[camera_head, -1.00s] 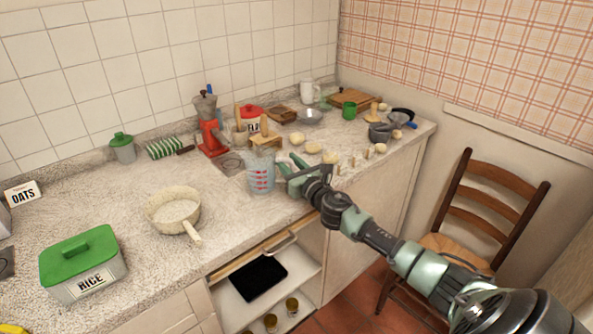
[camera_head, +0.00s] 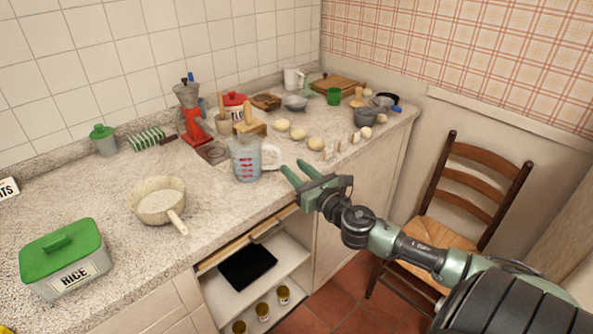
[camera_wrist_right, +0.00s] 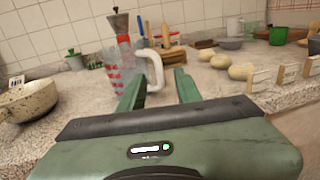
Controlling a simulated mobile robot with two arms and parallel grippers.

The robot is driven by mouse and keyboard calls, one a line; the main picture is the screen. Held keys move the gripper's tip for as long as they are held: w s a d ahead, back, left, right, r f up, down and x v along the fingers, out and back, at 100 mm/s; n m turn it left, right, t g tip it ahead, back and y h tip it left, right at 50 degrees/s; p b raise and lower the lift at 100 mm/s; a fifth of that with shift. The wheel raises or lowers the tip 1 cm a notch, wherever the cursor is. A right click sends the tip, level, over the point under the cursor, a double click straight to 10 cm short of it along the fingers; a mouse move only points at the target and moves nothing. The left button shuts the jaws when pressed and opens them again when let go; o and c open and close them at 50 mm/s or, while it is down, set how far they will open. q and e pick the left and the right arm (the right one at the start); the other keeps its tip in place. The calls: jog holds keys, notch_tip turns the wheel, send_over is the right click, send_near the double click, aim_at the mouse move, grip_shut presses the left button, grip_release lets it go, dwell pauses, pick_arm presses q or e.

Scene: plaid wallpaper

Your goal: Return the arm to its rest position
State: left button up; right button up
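My right gripper (camera_head: 296,174) is at the front edge of the counter, just right of the clear measuring cup (camera_head: 246,162) with red markings. In the right wrist view its two green fingers (camera_wrist_right: 159,88) are apart with nothing held between them. The cup's white handle (camera_wrist_right: 152,70) shows just beyond the fingers, and the fingers look clear of it. The cup stands upright on the counter. My left gripper is not seen in any view.
A pan (camera_head: 159,201) and a green-lidded rice tin (camera_head: 65,262) stand on the counter at left. Several potatoes (camera_head: 298,134) and small labelled blocks lie behind and right of the gripper. An open cabinet (camera_head: 225,300) is below. A wooden chair (camera_head: 470,185) stands at right.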

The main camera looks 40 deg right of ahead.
dwell(0.3)
jog(key=s+a+f+m+g+h, duration=0.2)
jog(key=s+a+f+m+g, duration=0.2)
jog(key=s+f+m, duration=0.45)
jog(key=s+a+f+m+g+h, duration=0.1)
jog(key=s+a+f+m+g, duration=0.3)
jog(key=m, duration=0.8)
jog(key=s+a+f+m+g+y, duration=0.3)
jog(key=s+a+m, duration=0.35)
jog(key=s, duration=0.25)
jog(key=s+a+f+m+g+y, duration=0.2)
jog(key=s+a+f+m+g, duration=0.15)
jog(key=s+a+m, duration=0.4)
jog(key=s+f+n+g, duration=0.1)
jog(key=s+f+n, duration=0.15)
jog(key=f, duration=2.45)
jog(key=s+d+f+g, duration=0.1)
jog(key=s+d+f, duration=0.1)
jog(key=s+f, duration=1.3)
jog(key=shift+s+d+f, duration=0.3)
jog(key=shift+s+d, duration=0.1)
jog(key=shift+s, duration=0.6)
